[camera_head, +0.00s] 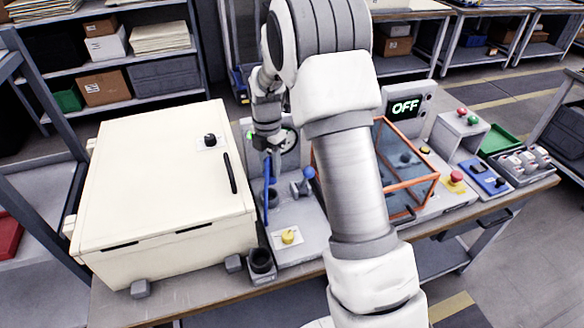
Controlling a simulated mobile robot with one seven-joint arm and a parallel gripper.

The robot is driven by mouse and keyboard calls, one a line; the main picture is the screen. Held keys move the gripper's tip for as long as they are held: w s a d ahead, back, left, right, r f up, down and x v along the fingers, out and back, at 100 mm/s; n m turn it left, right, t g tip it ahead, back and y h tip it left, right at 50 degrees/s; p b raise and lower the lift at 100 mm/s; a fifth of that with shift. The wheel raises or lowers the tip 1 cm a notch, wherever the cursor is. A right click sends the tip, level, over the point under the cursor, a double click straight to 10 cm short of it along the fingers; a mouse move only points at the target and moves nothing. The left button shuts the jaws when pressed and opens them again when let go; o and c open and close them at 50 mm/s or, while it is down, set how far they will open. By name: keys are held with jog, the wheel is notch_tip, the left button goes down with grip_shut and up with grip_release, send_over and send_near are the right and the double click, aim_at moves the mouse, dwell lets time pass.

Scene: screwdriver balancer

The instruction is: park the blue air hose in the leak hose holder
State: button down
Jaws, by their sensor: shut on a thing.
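My gripper (267,145) is small in the view, between the cream cabinet and my arm's large links. It is shut on the top of the blue air hose (267,190), which hangs down as a thin blue strip. The hose's lower end is beside a dark round cup (272,198) on the grey plate; I cannot tell whether it is in front of it or touching it. Another dark open cup (261,262) stands at the bench's front, by the cabinet's right corner. I cannot tell which cup is the leak hose holder.
The cream cabinet (160,190) stands close on the left. A gauge (289,140) is behind the gripper. A blue-knobbed valve (308,173) and a yellow button (289,237) are to the right. An orange-framed clear box (405,165) is partly behind my arm.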

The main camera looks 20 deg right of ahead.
aim_at(267, 177)
jog(key=shift+w+a+f, duration=0.2)
jog(key=shift+w+a, duration=0.05)
jog(key=shift+w, duration=0.25)
jog(key=shift+w+a+f, duration=0.1)
jog(key=shift+w+f, duration=0.15)
jog(key=shift+f, duration=0.1)
jog(key=shift+f+b, duration=1.45)
jog(key=shift+f, duration=0.7)
jog(key=shift+f+b, duration=1.4)
jog(key=shift+f, duration=0.65)
jog(key=shift+c, duration=2.1)
grip_release()
